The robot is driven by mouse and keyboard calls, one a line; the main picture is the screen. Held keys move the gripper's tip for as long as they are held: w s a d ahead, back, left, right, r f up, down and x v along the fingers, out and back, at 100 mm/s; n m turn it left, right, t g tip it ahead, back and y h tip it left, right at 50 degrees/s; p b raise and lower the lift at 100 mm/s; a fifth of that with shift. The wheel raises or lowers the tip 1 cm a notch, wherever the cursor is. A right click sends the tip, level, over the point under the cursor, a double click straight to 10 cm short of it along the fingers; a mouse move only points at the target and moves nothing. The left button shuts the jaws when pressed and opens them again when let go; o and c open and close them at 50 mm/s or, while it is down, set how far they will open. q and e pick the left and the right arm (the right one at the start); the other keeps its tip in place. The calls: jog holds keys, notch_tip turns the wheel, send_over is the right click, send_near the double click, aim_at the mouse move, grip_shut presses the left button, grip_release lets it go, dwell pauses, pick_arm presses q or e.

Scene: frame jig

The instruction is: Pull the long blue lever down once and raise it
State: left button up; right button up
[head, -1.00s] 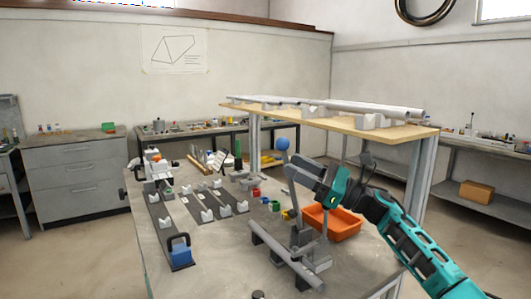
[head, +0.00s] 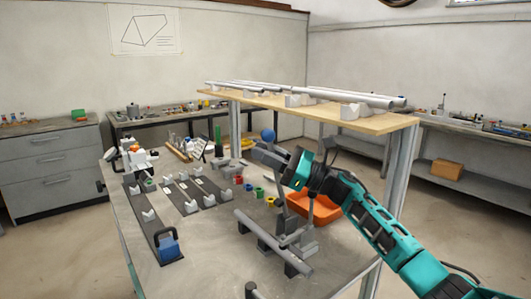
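A blue ball knob (head: 268,135) stands at the upper end of the lever, near the right side of the table. The lever's grey lower part (head: 283,218) runs down to a grey mount beside a long grey tube (head: 262,236); its upper part is largely hidden behind my arm. The lever looks raised. My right gripper (head: 264,154) is just below the knob in the picture. Whether it touches the lever, and whether its fingers are open or closed, cannot be made out. My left gripper is not in view.
An orange bin (head: 318,212) sits behind my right arm. A raised wooden shelf (head: 375,123) with grey tubes stands behind the lever. Several small coloured cups line the table. Dark rails with grey V-blocks and a blue clamp block (head: 168,246) lie at left.

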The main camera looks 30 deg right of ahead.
grip_shut()
jog(key=shift+a, duration=0.1)
